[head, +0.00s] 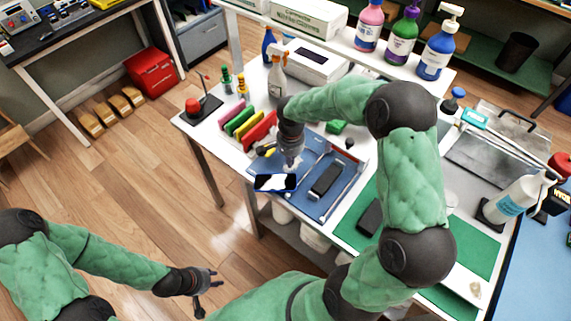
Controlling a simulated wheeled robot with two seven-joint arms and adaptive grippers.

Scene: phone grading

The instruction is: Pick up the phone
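A phone (276,183) with a blue edge and a bright, partly dark screen shows at the front left edge of the blue mat (309,206). My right gripper (291,165) points down just behind its right end. I cannot tell whether the fingers touch it or how far apart they are. A black phone (326,180) lies on the blue mat between metal rails. Another dark phone (370,217) lies on the green mat (347,229), partly hidden by my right arm. My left gripper (209,291) is open and empty over the floor, left of the table.
Red, green and pink upright pieces (260,132) stand left of the blue mat. A spray bottle (277,78) and a white box (317,62) stand behind. A red button (193,106) is at the table's left corner. Pump bottles (405,36) line the raised shelf.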

